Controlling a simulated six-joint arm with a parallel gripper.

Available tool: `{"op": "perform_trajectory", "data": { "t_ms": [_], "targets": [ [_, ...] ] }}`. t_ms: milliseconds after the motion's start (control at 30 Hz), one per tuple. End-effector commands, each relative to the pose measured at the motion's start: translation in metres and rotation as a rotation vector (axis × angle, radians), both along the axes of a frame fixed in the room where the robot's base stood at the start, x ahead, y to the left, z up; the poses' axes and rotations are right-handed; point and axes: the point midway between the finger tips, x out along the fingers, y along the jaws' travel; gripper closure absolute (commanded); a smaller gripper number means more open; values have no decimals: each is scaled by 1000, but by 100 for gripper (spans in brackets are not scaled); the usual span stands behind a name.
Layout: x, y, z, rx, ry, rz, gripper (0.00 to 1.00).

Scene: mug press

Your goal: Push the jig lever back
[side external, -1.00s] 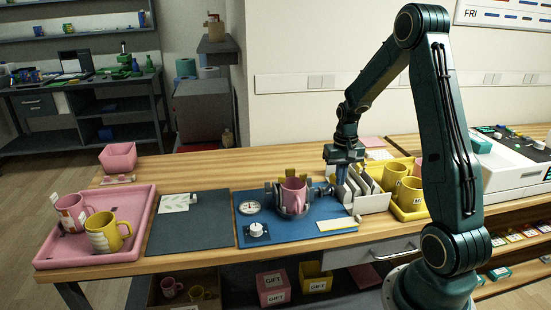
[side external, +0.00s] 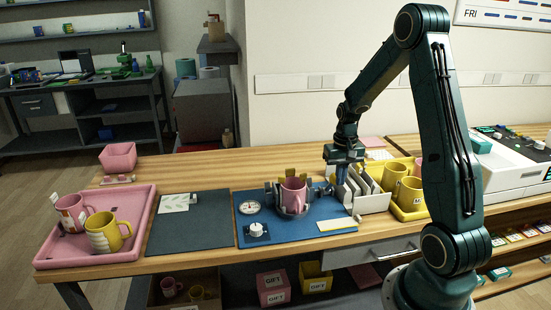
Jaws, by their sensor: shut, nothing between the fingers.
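The press jig sits on a blue base (side external: 335,210) with a round gauge (side external: 249,208) and a white knob (side external: 256,229) at its left. A pink mug (side external: 293,194) stands upright in the jig between grey clamp parts (side external: 271,194). My gripper (side external: 341,182) points down just right of the jig, beside the white card rack. It is shut with nothing held. The lever is too small to make out clearly near the fingertips, and I cannot tell whether they touch it.
A white rack of cards (side external: 370,198) stands close to the right of my gripper. Behind it is a yellow tray (side external: 408,213) with yellow mugs. A dark mat (side external: 190,228) and a pink tray (side external: 50,258) with two mugs lie left. A pink bin (side external: 118,156) stands behind.

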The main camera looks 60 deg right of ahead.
Motion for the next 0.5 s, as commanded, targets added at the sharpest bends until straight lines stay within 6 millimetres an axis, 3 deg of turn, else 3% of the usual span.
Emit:
{"op": "perform_trajectory", "data": {
  "t_ms": [500],
  "targets": [
    [0,0,-9,1,1,0,100]
  ]
}}
